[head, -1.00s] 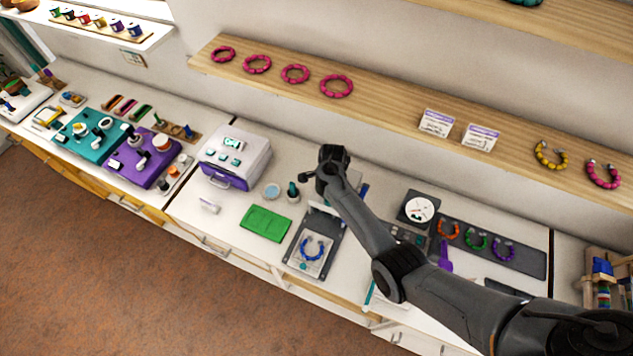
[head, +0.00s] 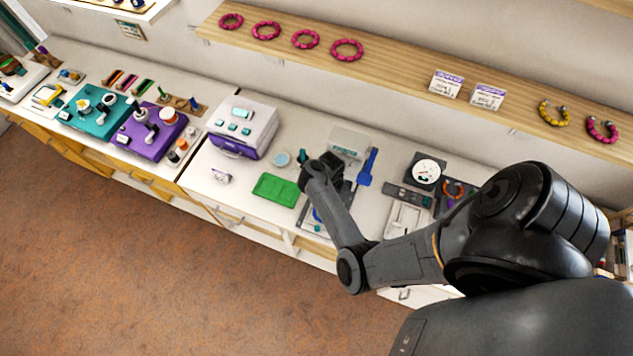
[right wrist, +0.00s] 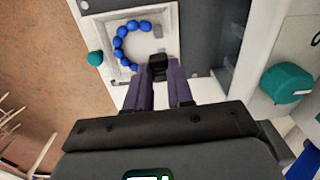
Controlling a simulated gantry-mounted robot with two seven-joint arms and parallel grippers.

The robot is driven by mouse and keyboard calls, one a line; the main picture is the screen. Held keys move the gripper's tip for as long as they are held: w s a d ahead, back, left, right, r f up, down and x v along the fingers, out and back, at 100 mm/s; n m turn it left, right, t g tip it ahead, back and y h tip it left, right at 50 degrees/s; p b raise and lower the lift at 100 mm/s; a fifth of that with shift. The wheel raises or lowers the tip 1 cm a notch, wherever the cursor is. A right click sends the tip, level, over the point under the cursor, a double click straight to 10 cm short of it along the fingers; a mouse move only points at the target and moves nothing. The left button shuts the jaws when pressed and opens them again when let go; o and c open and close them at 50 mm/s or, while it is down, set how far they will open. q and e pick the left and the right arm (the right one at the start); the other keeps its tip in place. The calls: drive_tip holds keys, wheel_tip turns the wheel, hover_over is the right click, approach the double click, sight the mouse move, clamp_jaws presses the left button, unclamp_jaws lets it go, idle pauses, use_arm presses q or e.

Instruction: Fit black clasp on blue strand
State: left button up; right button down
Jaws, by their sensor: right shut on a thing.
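The blue strand (right wrist: 122,42) is an open curve of round blue beads on a pale square tray (right wrist: 169,18) in the right wrist view. A small grey end piece (right wrist: 158,31) shows at its right end. My right gripper (right wrist: 159,80) is shut on the black clasp (right wrist: 158,64), a small dark block at its fingertips. In this view the clasp appears just below the strand's open side; I cannot tell its height or whether it touches. In the head view my right arm covers most of the strand, and only a bit of blue (head: 316,214) shows. My left gripper is not in view.
A teal knob (right wrist: 95,58) sits at the tray's left edge. A larger teal object (right wrist: 286,83) stands at the right. In the head view a green mat (head: 275,188) lies left of my arm, and a white box (head: 349,143) stands behind it.

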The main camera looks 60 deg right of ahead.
drive_tip(key=shift+f+b, duration=1.3)
wheel_tip(320, 180, down, 2)
drive_tip(key=shift+b, duration=1)
drive_tip(key=shift+f+b, duration=0.6)
drive_tip(key=shift+f, duration=0.15)
drive_tip(key=c, duration=0.9)
unclamp_jaws()
drive_tip(key=o, duration=0.3)
drive_tip(key=shift+r, duration=0.15)
